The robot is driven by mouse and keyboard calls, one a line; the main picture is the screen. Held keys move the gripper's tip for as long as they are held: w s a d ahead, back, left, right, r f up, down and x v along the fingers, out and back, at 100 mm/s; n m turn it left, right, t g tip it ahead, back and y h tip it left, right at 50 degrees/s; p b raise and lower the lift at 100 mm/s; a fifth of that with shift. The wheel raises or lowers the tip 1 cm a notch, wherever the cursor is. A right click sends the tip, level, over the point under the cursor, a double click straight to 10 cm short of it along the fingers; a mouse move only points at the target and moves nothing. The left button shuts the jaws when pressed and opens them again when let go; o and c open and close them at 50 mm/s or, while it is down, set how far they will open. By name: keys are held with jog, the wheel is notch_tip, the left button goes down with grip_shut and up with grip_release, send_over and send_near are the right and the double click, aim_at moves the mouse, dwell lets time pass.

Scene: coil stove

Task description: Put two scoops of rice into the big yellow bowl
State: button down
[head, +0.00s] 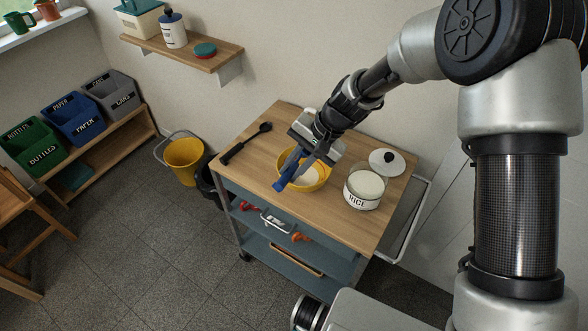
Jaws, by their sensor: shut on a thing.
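The big yellow bowl (322,184) stands on the wooden cart top, partly hidden behind my gripper. Something pale, perhaps rice, shows inside it. The rice jar (361,200), white and labelled RICE, stands open to the right of the bowl, with white rice up near its rim. My gripper (303,160) is over the bowl, pointing down. It is shut on a blue scoop (285,172), which is tilted over the bowl's left side. I cannot tell whether the scoop holds rice or touches the bowl.
The jar's lid (388,161) with a black knob lies behind the jar. A black ladle (246,143) lies at the cart top's left. The front left of the cart top (260,178) is bare. A yellow bucket (183,160) stands on the floor left of the cart.

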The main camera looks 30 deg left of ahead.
jog(key=shift+a+r+h, duration=0.2)
jog(key=shift+a+h, duration=0.15)
jog(key=shift+h, duration=0.75)
jog(key=h, duration=0.2)
jog(key=a+h, duration=0.1)
jog(key=h, duration=0.2)
jog(key=shift+f+h, duration=0.15)
jog(key=shift+h, duration=0.15)
jog(key=shift+d+r, duration=0.1)
jog(key=shift+r, duration=1)
